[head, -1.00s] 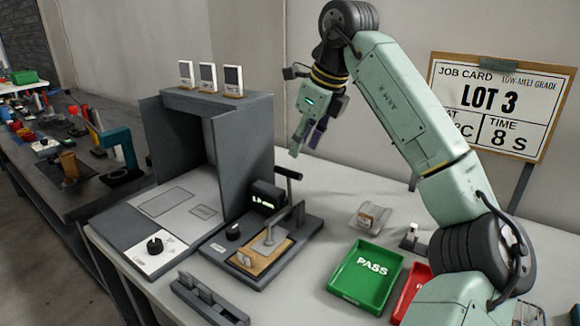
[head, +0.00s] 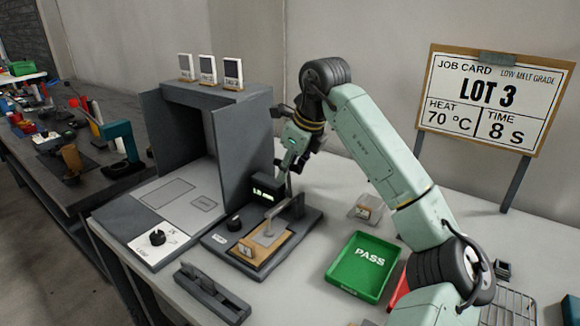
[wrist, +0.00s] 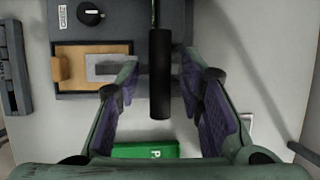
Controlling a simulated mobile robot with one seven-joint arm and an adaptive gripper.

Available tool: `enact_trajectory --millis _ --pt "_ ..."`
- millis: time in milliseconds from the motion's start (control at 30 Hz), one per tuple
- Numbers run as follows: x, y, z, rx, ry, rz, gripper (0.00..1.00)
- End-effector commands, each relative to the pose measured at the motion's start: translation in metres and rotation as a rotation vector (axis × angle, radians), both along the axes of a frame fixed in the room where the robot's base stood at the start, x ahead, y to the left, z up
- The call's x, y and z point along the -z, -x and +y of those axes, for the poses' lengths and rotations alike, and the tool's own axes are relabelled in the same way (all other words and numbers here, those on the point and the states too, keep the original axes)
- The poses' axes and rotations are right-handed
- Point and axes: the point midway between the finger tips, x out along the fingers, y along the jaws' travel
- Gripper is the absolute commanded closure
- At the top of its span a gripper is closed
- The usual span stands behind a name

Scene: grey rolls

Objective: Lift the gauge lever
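The gauge (head: 222,243) is a dark flat base with a black knob and a small lit display box. A tan board (head: 247,262) bearing a grey piece lies on it, under the gauge's bent grey arm (head: 292,209). The gauge lever's black handle (wrist: 160,75) stands between my fingers in the wrist view; in the head view my gripper mostly hides it. My gripper (head: 287,170) is open at the lever, one finger on each side of the handle. Gaps show on both sides in the wrist view; its depth between the fingers is hard to tell.
A green PASS tray (head: 350,285) lies to the right, with a red tray partly behind my arm. A dark clamp-like tool (head: 212,293) lies in front. The job card (head: 495,100) stands behind.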

Motion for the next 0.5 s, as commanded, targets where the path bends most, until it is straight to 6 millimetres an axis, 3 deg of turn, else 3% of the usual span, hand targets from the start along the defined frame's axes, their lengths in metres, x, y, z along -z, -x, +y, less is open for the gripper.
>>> enact_trajectory --millis 500 --pt "-0.0003 0.0002 -0.0002 0.0 0.0 0.0 0.99"
